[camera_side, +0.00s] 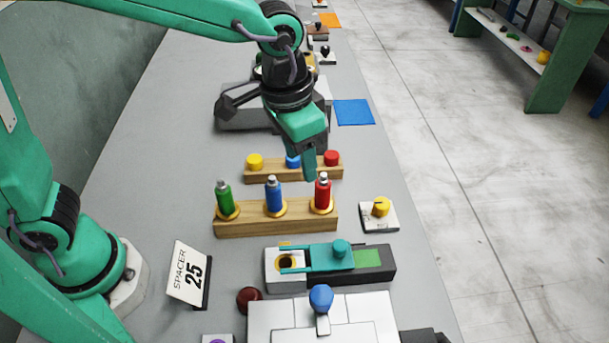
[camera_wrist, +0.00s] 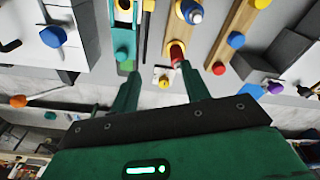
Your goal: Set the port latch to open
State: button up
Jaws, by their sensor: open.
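The port latch is a teal slide (camera_side: 325,257) with a round teal knob (camera_side: 340,248) on a dark and white block (camera_side: 379,260). Two teal prongs at its left end reach beside the dark round port (camera_side: 287,263). A green patch (camera_side: 368,258) shows right of the slide. The knob also shows in the wrist view (camera_wrist: 122,53). My gripper (camera_side: 309,172) points down near the red bottle and the rear rack, well behind the latch and apart from it. In the wrist view my gripper (camera_wrist: 160,82) is open, its fingers spread with nothing held.
A wooden rack (camera_side: 275,226) holds green, blue and red bottles between my gripper and the latch. A rear rack (camera_side: 275,172) has yellow, blue and red caps. A yellow dial (camera_side: 381,207) sits right. A press with a blue knob (camera_side: 321,298) stands in front of the latch.

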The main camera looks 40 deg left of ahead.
jog(key=m+g, duration=0.1)
jog(key=m, duration=0.1)
send_over(340, 244)
jog(key=shift+y, duration=0.4)
notch_tip(340, 244, down, 6)
jog(key=shift+r, duration=0.25)
jog(key=shift+f, duration=0.15)
jog(key=shift+f, duration=3.75)
